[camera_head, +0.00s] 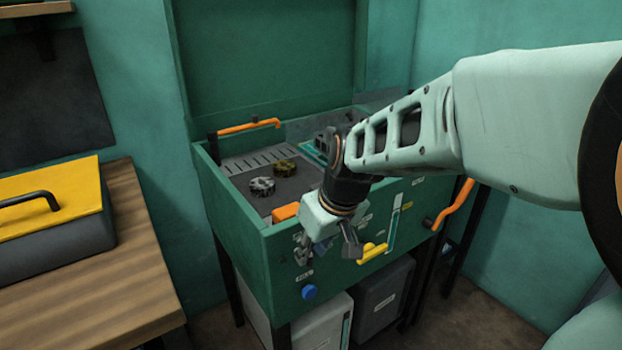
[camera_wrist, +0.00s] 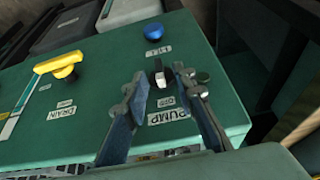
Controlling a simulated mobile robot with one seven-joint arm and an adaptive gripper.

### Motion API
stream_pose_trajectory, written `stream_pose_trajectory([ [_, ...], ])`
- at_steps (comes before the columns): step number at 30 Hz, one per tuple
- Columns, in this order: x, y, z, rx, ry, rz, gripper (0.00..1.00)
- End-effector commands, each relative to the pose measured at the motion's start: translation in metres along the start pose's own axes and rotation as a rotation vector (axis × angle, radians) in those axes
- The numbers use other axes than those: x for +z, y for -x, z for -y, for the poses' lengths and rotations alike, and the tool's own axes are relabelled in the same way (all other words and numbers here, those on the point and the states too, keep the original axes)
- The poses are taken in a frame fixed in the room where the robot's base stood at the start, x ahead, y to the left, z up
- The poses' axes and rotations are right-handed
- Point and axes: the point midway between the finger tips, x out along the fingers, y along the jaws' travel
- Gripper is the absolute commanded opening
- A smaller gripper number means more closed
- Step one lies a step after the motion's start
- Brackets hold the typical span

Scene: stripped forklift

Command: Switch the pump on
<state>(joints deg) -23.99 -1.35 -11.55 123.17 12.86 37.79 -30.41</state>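The pump switch (camera_wrist: 158,73) is a small dark knob with a pale part on the green front panel. It sits above the OFF and PUMP labels (camera_wrist: 170,117) in the wrist view. My gripper (camera_wrist: 160,80) is open, with one finger on each side of the switch and gaps visible between. I cannot tell whether either fingertip touches it. In the head view my gripper (camera_head: 328,248) is at the front of the green washing cabinet (camera_head: 282,270), and the switch cannot be made out clearly there.
A blue button (camera_wrist: 154,32) lies just beyond the fingertips. A yellow drain lever (camera_wrist: 58,65) is to the left in the wrist view. Two gear parts (camera_head: 262,186) lie in the cabinet's basin. A wooden bench (camera_head: 130,270) with a yellow-lidded box (camera_head: 50,200) stands left.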

Motion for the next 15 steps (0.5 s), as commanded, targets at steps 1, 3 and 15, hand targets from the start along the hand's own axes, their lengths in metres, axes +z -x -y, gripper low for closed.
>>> stream_pose_trajectory([
  [1,-0.0001,0.0002,0.0,0.0,0.0,0.0,0.2],
  [3,-0.0001,0.0002,0.0,0.0,0.0,0.0,0.12],
  [15,0.001,-0.0014,0.0002,-0.001,0.0,0.003,0.0],
])
